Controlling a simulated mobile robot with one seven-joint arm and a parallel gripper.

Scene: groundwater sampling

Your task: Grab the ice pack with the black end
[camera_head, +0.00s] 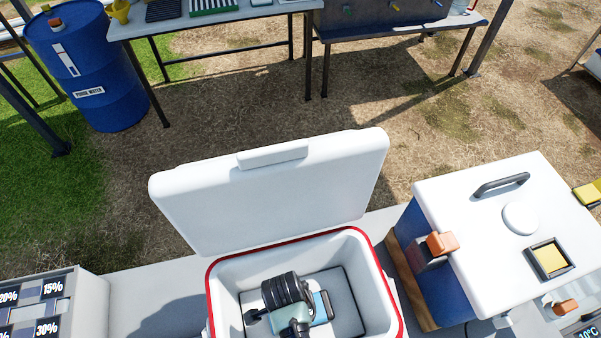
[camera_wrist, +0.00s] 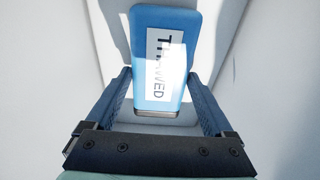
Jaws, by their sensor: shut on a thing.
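A blue ice pack (camera_wrist: 148,18) with a white label reading "THAWED" shows in the wrist view. Its near end has a dark grey band (camera_wrist: 157,113). My gripper (camera_wrist: 160,80) has one finger on each side of the pack's near part and is shut on it. In the head view my gripper (camera_head: 293,325) reaches down inside the open cooler (camera_head: 388,290). Part of the light blue pack (camera_head: 320,304) shows beside it, with a dark strip at its right. My wrist covers the rest of the pack.
The cooler has white walls, a red rim and a raised white lid (camera_head: 270,190) behind. A blue and white box (camera_head: 490,240) stands close on the right. A panel with percent labels (camera_head: 38,303) lies at the left. Grey tabletop between is clear.

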